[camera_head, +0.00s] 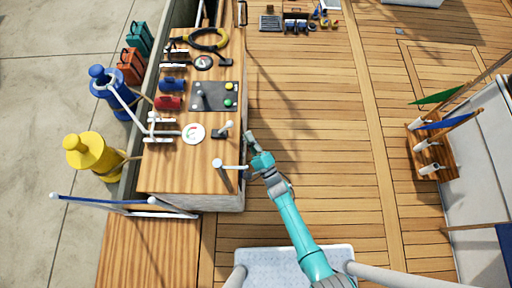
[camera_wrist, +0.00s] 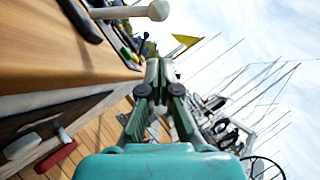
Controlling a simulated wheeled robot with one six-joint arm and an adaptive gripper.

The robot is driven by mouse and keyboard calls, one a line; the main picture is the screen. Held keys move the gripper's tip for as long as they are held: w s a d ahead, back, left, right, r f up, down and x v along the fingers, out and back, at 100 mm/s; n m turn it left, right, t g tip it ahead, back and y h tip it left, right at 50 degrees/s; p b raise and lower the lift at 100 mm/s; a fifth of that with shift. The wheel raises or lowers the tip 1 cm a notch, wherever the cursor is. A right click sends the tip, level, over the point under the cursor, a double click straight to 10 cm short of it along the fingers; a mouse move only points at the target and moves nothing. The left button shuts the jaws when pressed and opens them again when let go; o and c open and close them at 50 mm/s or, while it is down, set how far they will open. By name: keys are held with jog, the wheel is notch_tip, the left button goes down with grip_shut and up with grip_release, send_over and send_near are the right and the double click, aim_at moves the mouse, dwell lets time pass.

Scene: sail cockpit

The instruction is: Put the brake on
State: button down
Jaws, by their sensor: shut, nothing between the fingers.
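Several white-knobbed levers stand on the wooden console; I cannot tell for sure which one is the brake. Another short lever (camera_head: 224,130) stands beside a white dial. A white ball-ended lever (camera_wrist: 130,12) crosses the top left of the wrist view. My gripper (camera_head: 249,138) is just right of the console's edge, between these two levers in the picture, touching neither that I can see. In the wrist view its fingers (camera_wrist: 159,68) are together and empty.
Blue and yellow bollards (camera_head: 90,155) stand left. A flag rack (camera_head: 432,150) stands right. The deck (camera_head: 320,110) between is clear.

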aim_at(225, 128)
jog(key=shift+w+a+r, duration=0.2)
jog(key=shift+a+r, duration=0.2)
jog(key=shift+a, duration=0.2)
jog(key=shift+w+a+r, duration=0.25)
jog(key=shift+a+r, duration=0.2)
jog(key=shift+a, duration=0.2)
jog(key=shift+w+a+r, duration=0.2)
jog(key=shift+a+r, duration=0.2)
jog(key=shift+a, duration=0.2)
